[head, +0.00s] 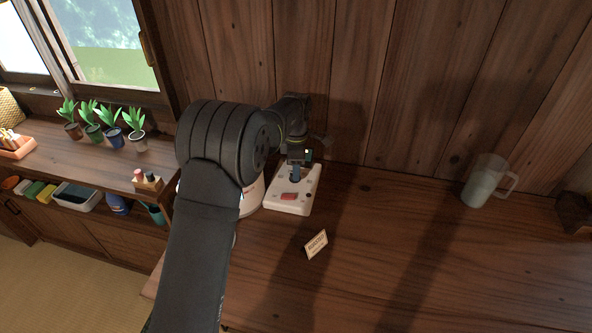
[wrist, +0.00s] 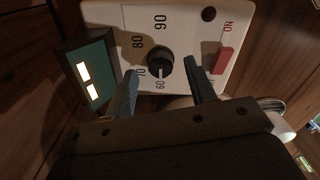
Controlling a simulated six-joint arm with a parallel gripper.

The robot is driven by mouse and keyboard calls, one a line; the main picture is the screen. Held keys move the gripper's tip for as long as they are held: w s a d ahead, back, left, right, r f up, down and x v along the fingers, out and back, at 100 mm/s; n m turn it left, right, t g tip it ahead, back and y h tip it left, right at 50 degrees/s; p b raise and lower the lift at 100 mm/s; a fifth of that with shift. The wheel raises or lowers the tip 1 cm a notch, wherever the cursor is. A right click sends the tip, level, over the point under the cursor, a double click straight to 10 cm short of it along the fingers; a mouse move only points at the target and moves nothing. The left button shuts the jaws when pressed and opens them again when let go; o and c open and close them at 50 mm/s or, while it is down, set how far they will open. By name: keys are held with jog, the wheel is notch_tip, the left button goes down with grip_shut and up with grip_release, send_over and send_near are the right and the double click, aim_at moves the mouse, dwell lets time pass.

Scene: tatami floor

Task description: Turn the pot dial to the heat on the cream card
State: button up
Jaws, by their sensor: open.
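The dial (wrist: 160,65) is a round black knob on a white control panel (wrist: 190,25), ringed by the numbers 60, 70, 80 and 90. Its white mark appears to point at 60. My gripper (wrist: 162,88) is open, with one finger on each side of the dial's near edge; I cannot tell whether they touch it. In the head view my gripper (head: 295,174) is over the panel (head: 290,208) and hides the dial. The cream card (head: 316,244) stands on the counter in front of the panel; its small print is not readable. The white pot (head: 252,198) is mostly hidden behind my arm.
A red switch (wrist: 223,60) marked ON is close to the right finger. A teal-faced box (wrist: 88,78) with two lit windows is at left. A frosted jug (head: 484,182) stands far right. Potted plants (head: 103,124) line the left shelf. The counter's right half is mostly clear.

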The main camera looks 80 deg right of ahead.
jog(key=shift+f, duration=1)
jog(key=c, duration=1)
